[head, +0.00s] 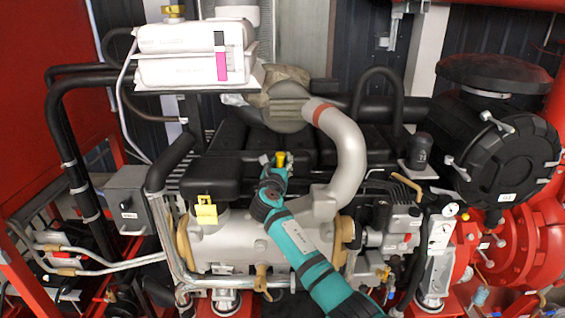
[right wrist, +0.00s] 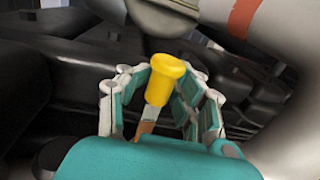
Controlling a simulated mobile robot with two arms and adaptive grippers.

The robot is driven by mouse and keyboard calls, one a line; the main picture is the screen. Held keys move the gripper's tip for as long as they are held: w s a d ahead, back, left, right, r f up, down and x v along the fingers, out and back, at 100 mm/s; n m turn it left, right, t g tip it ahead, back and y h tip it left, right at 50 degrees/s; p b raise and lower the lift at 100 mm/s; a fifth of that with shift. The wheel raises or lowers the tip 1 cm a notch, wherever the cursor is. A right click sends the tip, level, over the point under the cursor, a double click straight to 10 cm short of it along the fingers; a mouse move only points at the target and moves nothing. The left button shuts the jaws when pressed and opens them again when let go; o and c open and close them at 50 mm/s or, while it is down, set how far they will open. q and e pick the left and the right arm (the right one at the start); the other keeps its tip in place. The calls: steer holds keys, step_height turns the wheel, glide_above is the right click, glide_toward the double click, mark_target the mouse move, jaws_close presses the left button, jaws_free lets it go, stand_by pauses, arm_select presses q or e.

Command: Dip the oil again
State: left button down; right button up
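The yellow-handled dipstick (head: 281,159) shows at the middle of the dark engine top. It also shows in the right wrist view (right wrist: 166,72), where a pale and orange-brown stem runs down from the yellow knob toward my palm. My right gripper (head: 275,174) is at the dipstick. In the right wrist view its jointed fingers (right wrist: 163,90) lean in on both sides of the yellow knob and appear closed on it. The lower end of the stem is hidden behind my teal gripper body. I cannot see whether the dipstick sits in its tube. My left gripper is not in view.
A thick grey pipe (head: 349,155) curves close to the right of my right gripper. A yellow tagged cap (head: 206,211) is to its left. White boxes (head: 190,52) stand above left, and a large black round housing (head: 508,158) is at right.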

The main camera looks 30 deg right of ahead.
steer(key=o, duration=0.3)
steer(key=shift+s+a+r, duration=0.2)
steer(key=shift+a+r, duration=0.15)
steer(key=shift+a, duration=0.05)
steer(key=shift+o, duration=0.2)
steer(key=shift+d, duration=0.1)
steer(key=shift+w+d+f, duration=0.15)
steer(key=shift+d+f, duration=0.1)
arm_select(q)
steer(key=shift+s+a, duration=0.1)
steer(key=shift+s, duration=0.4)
arm_select(e)
steer(key=v, duration=1.2)
steer(key=shift+a, duration=0.25)
